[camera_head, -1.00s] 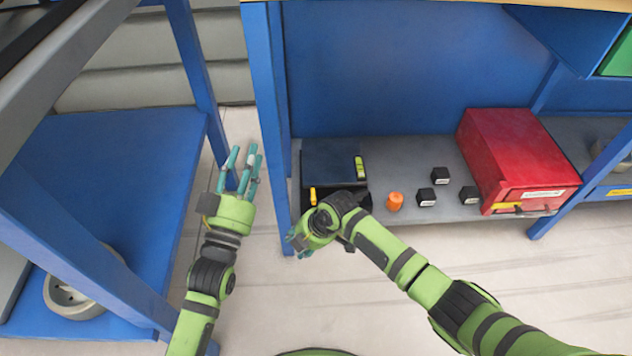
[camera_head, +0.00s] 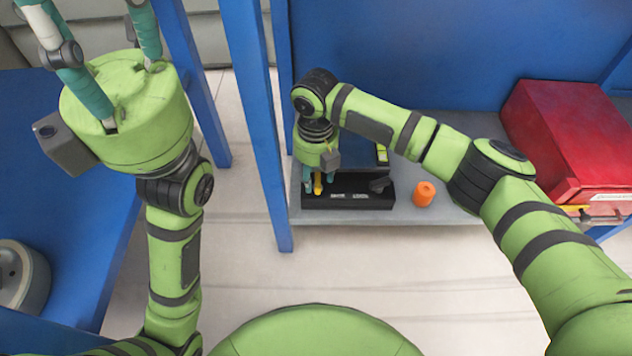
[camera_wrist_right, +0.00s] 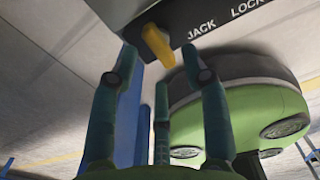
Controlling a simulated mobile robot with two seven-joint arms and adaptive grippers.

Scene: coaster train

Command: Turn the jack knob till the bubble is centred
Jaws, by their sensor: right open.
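The yellow jack knob (camera_head: 318,184) is at the left of the black front panel (camera_head: 350,202) on the grey shelf. In the right wrist view the knob (camera_wrist_right: 157,45) points out of the panel beside the word JACK. My right gripper (camera_head: 320,178) is open at the knob; the knob's end lies between its spread fingers (camera_wrist_right: 165,75), with no clear grip. The yellow-green level vial (camera_head: 382,154) is partly hidden by my right arm; its bubble is too small to read. My left gripper (camera_head: 98,45) is raised at upper left, fingers apart, tips cut off.
A dark lock knob (camera_head: 380,184) is at the panel's right. An orange cylinder (camera_head: 423,194) stands just right of the panel. A red box (camera_head: 565,140) is farther right. A blue post (camera_head: 255,120) stands close to the left of the right gripper.

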